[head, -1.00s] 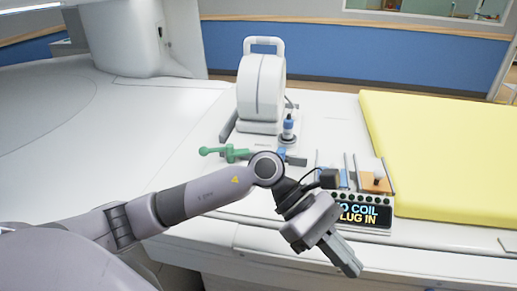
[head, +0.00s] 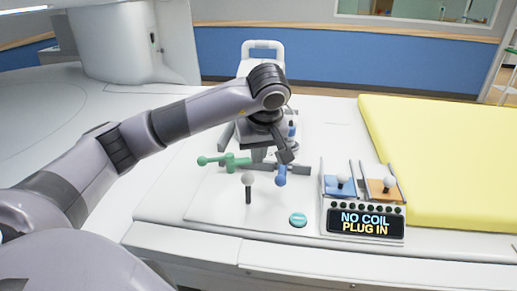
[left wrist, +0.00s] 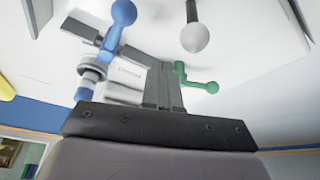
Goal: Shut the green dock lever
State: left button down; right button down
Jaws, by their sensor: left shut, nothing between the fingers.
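The green dock lever (head: 225,161) lies on the white deck, its ball end to the left and its pivot near a dark bar. It also shows in the left wrist view (left wrist: 198,86), just right of my fingers. My left gripper (head: 285,155) is shut and empty, pointing down above the deck, right of the green lever and close to the blue lever (head: 281,175). In the left wrist view the shut fingers (left wrist: 163,75) lie between the blue lever (left wrist: 122,15) and the green one. I cannot tell whether they touch anything. My right gripper is out of view.
A white-knobbed stick (head: 248,187) and a teal button (head: 298,219) stand in front. A panel (head: 365,222) reading "NO COIL PLUG IN" has blue and orange sliders above it. A yellow pad (head: 450,165) lies right. My arm partly hides the white coil (head: 262,50).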

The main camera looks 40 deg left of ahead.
pick_arm(q)
jog(key=x, duration=0.6)
jog(key=shift+w+a+f+p, duration=0.15)
jog(key=shift+w+a+p, duration=0.3)
jog(key=shift+w+a, duration=0.8)
jog(key=shift+a, duration=0.4)
jog(key=shift+w+a, duration=0.15)
jog(key=shift+w, duration=0.3)
jog(key=shift+s, duration=0.1)
